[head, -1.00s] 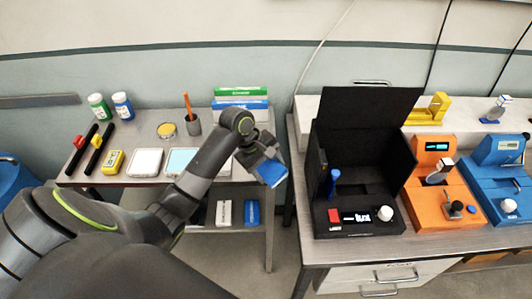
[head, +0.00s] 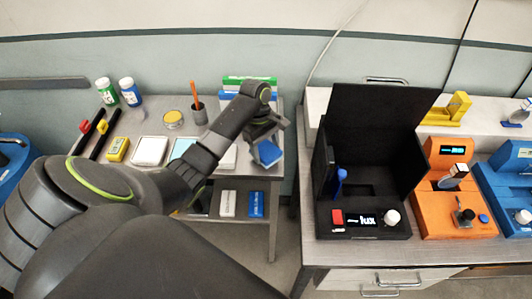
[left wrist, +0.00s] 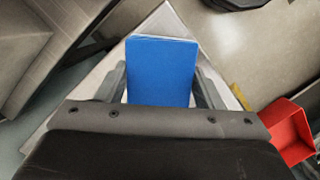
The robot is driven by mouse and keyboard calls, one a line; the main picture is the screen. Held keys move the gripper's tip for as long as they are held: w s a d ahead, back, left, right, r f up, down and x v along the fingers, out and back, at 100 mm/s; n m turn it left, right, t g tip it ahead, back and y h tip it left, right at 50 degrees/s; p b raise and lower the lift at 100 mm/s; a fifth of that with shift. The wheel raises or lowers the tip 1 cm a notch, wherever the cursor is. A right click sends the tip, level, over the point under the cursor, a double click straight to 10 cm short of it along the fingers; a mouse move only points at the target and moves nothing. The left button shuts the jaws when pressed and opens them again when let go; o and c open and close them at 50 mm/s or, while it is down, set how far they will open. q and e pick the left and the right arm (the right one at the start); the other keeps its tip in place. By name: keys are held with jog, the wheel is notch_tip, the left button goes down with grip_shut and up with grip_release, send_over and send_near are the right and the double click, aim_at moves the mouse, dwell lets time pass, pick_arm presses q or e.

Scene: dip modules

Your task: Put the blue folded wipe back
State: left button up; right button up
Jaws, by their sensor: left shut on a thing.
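The blue folded wipe (head: 267,152) is held in my left gripper (head: 262,139), above the right end of the small side table (head: 278,178). In the left wrist view the wipe (left wrist: 160,70) sits between the two fingers, its flat blue face toward the camera. The gripper is shut on it. On the table, a white pad (head: 151,150) and a light-blue topped pad (head: 183,147) lie in a row. Another pale pad (head: 229,158) is partly hidden by my left arm. My right gripper is not in view.
Green and blue boxes (head: 247,82) stand at the table's back, beside a pencil cup (head: 198,113) and a yellow-topped tin (head: 173,119). A white pack (head: 228,203) and a blue pack (head: 257,204) lie on the lower shelf. A black open device (head: 365,215) stands on the right bench.

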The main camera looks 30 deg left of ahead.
aim_at(265, 149)
pick_arm(q)
jog(key=shift+a+x, duration=0.2)
jog(key=shift+x, duration=0.9)
jog(key=o, duration=1.1)
jog(key=b+v, duration=0.1)
jog(key=v, duration=0.6)
jog(key=p+v, duration=0.2)
jog(key=v, duration=0.1)
jog(key=shift+r, duration=0.3)
jog(key=shift+p+v, duration=0.6)
jog(key=shift+v, duration=0.15)
